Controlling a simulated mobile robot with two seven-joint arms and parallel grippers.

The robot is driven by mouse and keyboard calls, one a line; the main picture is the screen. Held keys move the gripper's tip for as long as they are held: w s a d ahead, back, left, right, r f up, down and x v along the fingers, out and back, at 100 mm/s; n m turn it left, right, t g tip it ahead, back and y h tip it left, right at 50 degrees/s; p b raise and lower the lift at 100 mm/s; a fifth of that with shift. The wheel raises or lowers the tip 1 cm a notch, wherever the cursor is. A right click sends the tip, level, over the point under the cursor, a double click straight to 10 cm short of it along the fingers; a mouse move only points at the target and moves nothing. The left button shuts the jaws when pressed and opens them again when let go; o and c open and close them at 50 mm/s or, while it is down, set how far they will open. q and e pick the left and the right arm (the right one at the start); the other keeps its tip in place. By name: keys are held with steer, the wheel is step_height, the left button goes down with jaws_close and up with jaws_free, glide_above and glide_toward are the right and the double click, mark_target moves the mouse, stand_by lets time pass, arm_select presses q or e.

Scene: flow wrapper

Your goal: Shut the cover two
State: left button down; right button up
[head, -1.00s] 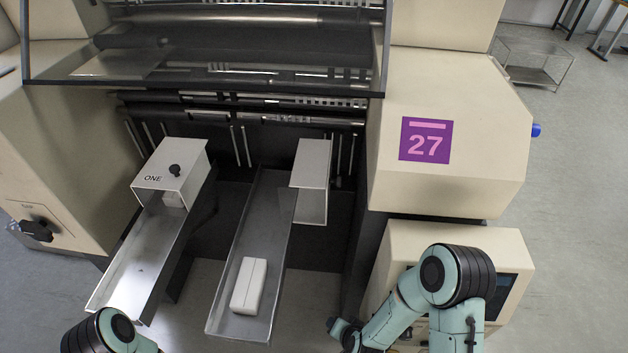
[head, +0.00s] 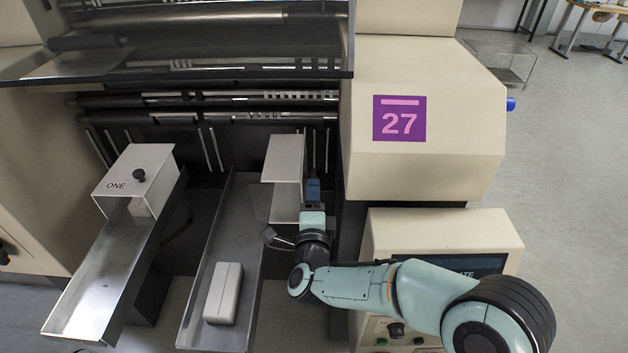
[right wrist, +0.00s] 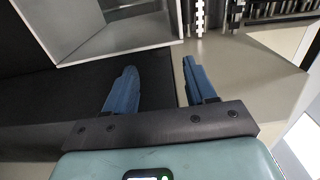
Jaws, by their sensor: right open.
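Cover two (head: 284,160) is the pale box-shaped cover at the top right of the second chute (head: 237,190) in the head view. It stands swung open to the right side, unlike cover one (head: 122,182), which sits over the left chute. My right gripper (head: 313,186) is just right of cover two, partly hidden by its own wrist. In the right wrist view my right gripper (right wrist: 159,76) has its blue fingers apart with nothing between them. The cover's pale panels (right wrist: 125,38) are beyond the fingers at upper left. My left gripper is not in view.
A white block (head: 223,292) lies low in the second chute, and another (head: 141,207) is under cover one. The machine housing (head: 420,140) with the purple 27 sign stands right of my gripper. The control box (head: 445,235) is below it.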

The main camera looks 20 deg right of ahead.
steer(key=x, duration=0.5)
steer(key=shift+w+d, duration=0.15)
steer(key=shift+w, duration=0.2)
jaws_close()
